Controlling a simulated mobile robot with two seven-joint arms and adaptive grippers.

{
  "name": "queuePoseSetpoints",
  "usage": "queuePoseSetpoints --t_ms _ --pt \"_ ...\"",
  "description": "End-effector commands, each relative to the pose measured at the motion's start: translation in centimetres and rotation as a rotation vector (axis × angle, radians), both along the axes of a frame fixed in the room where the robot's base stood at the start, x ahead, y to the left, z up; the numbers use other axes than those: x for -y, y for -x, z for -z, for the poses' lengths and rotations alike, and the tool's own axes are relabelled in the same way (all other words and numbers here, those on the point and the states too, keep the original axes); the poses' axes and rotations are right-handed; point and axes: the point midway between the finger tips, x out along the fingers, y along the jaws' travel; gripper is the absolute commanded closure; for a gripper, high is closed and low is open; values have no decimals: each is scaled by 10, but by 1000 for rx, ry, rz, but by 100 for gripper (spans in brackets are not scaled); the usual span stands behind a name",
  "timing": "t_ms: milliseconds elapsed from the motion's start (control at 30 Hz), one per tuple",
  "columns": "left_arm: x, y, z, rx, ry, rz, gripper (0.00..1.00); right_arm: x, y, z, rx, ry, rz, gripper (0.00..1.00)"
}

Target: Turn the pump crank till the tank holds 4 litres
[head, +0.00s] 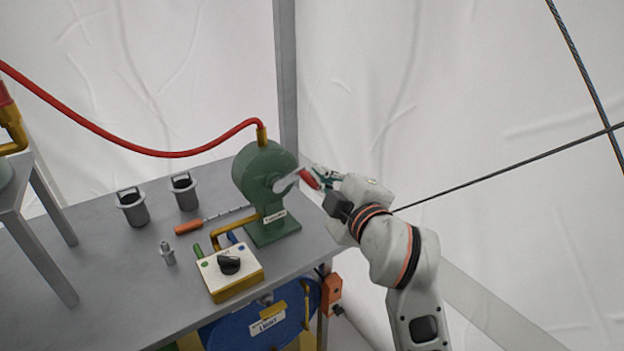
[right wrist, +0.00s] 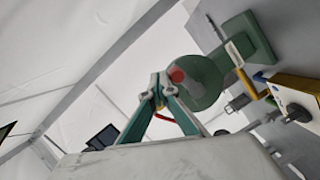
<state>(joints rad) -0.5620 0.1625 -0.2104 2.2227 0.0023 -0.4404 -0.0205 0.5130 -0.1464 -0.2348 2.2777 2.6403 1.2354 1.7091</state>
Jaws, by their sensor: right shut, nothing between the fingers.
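The green pump (head: 262,185) stands on the grey table. Its crank has a pale arm (head: 286,184) and a red handle (head: 309,179) pointing up to the right. My right gripper (head: 322,178) is at the outer end of the red handle, its fingers closed and empty. In the right wrist view, the fingertips (right wrist: 158,82) meet just beside the red handle's round end (right wrist: 177,75), in front of the pump (right wrist: 205,82). I cannot tell if they touch it. No tank level reading can be made out. My left gripper is out of view.
A red hose (head: 160,152) runs from the pump top to the far left. On the table are a yellow-based switch box (head: 232,285), two grey cups (head: 132,209), an orange-handled tool (head: 189,227) and a small metal fitting (head: 167,253). A blue reel (head: 285,325) sits below. White tent walls surround.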

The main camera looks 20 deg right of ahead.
Motion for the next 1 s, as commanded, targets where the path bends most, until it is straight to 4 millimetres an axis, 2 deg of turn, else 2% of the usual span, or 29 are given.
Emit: queuePoseSetpoints --t_ms 233,733,867,1000 --pt "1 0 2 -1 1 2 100 8 -5 4 -15 -40 0 100" --pt "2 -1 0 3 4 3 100 9 -6 3 -16 -44 0 100" --pt "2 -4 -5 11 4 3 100 7 -6 -4 -13 -44 0 100" --pt "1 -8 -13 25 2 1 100 1 -7 -19 -9 -46 -1 100"
